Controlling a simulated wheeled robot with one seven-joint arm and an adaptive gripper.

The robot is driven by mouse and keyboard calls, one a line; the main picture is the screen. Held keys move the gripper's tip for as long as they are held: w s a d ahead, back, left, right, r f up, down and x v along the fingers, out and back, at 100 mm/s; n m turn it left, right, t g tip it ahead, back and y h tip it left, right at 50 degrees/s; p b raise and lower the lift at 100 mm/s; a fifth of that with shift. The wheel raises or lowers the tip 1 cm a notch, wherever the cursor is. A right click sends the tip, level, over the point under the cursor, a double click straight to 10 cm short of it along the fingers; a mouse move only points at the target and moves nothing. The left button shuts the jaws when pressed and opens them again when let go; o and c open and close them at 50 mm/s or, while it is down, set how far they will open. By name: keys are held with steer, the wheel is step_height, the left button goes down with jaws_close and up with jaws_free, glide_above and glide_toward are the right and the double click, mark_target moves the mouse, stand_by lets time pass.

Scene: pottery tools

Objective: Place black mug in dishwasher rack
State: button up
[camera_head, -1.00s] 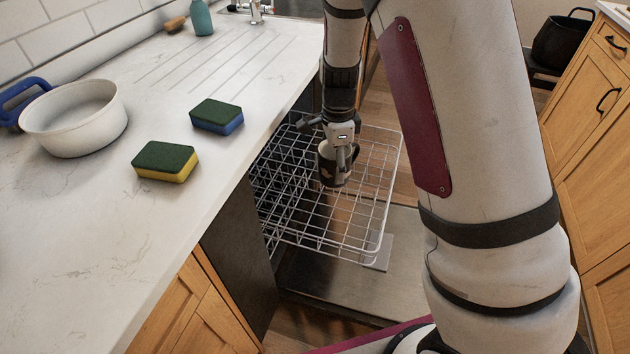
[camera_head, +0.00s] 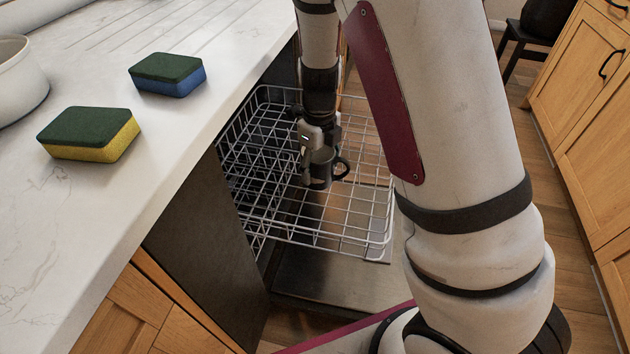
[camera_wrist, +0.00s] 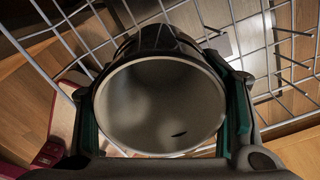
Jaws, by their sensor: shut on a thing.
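The black mug (camera_head: 321,172) is in my gripper (camera_head: 321,152), over the middle of the dishwasher rack (camera_head: 385,225). Its handle sticks out to the right in the head view. In the wrist view the mug (camera_wrist: 160,105) shows its pale inside and wide round rim, with a green-lined finger on each side. My gripper (camera_wrist: 160,112) is shut on the mug. The rack's white wires (camera_wrist: 262,50) pass behind the mug in the wrist view. I cannot tell whether the mug touches the wires.
The rack is pulled out beside the white counter (camera_head: 100,215). A yellow-and-green sponge (camera_head: 90,134), a blue-and-green sponge (camera_head: 168,75) and a white pot (camera_head: 20,80) are on the counter. Wooden cabinets (camera_head: 590,130) stand at the right. The rack around the mug looks empty.

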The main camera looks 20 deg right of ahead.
steer(key=shift+f+b, duration=1.4)
steer(key=shift+f, duration=2.1)
steer(key=shift+f, duration=0.15)
steer(key=o, duration=1.4)
step_height(320, 180, up, 12)
steer(key=p, duration=0.5)
steer(key=shift+r+p, duration=0.25)
steer(key=shift+p, duration=0.1)
